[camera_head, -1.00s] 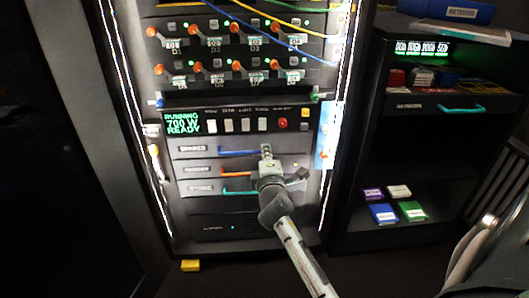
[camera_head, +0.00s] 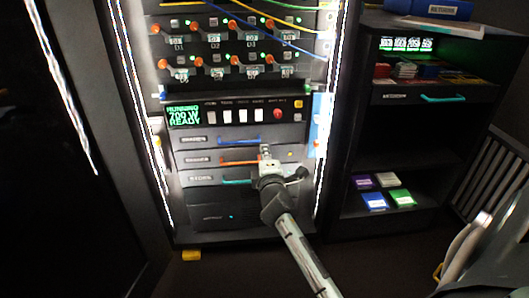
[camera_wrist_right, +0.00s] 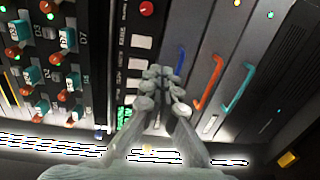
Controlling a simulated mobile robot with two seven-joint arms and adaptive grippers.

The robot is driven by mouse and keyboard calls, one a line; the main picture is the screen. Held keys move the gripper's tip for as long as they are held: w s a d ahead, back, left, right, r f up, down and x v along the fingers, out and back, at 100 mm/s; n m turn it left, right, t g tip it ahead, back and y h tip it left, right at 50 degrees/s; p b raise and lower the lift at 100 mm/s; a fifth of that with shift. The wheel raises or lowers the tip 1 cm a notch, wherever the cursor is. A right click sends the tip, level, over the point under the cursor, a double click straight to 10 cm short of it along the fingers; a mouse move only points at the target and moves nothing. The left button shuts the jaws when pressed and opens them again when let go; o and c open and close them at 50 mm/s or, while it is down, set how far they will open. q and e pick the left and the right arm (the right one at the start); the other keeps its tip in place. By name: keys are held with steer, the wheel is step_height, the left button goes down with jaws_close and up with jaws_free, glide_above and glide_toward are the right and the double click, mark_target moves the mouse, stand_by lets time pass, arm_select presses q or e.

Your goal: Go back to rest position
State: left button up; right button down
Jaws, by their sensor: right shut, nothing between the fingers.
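My right gripper (camera_head: 265,152) is in front of the rack's drawer section in the head view. Its fingers are shut and empty, with the tips close to the right ends of the blue handle (camera_head: 239,140) and the orange handle (camera_head: 240,161). I cannot tell whether they touch the panel. A teal handle (camera_head: 237,182) is on the drawer below. In the right wrist view the closed fingers (camera_wrist_right: 163,72) point at the panel beside the blue handle (camera_wrist_right: 180,62). My left gripper is not in view.
The rack's green display (camera_head: 184,116) reads running, 700 W, ready. Orange knobs and cables are above it. A dark shelf unit (camera_head: 425,98) stands at the right, with several coloured boxes on its lower shelf. A yellow block (camera_head: 191,255) lies on the floor.

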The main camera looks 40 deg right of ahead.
steer(key=shift+f, duration=0.1)
stand_by(0.3)
steer(key=s+a+f+m+g+y+p, duration=0.1)
steer(key=s+a+f+m+g+y, duration=0.2)
steer(key=s+f, duration=0.45)
steer(key=s+a+f+m+g, duration=0.3)
steer(key=s+f+m+g, duration=0.1)
steer(key=s+f, duration=0.4)
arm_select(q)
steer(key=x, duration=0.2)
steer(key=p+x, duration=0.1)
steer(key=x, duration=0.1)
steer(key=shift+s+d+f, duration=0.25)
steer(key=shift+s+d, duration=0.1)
arm_select(e)
steer(key=s+a+f+m+g+y, duration=0.1)
steer(key=s+a+f+g+y, duration=0.1)
steer(key=s+a+f, duration=0.2)
steer(key=s+a+f+m+g+y, duration=0.2)
steer(key=s+a+f, duration=0.2)
steer(key=s, duration=0.6)
steer(key=shift+s+a+f+g, duration=0.3)
steer(key=shift+f+g, duration=0.1)
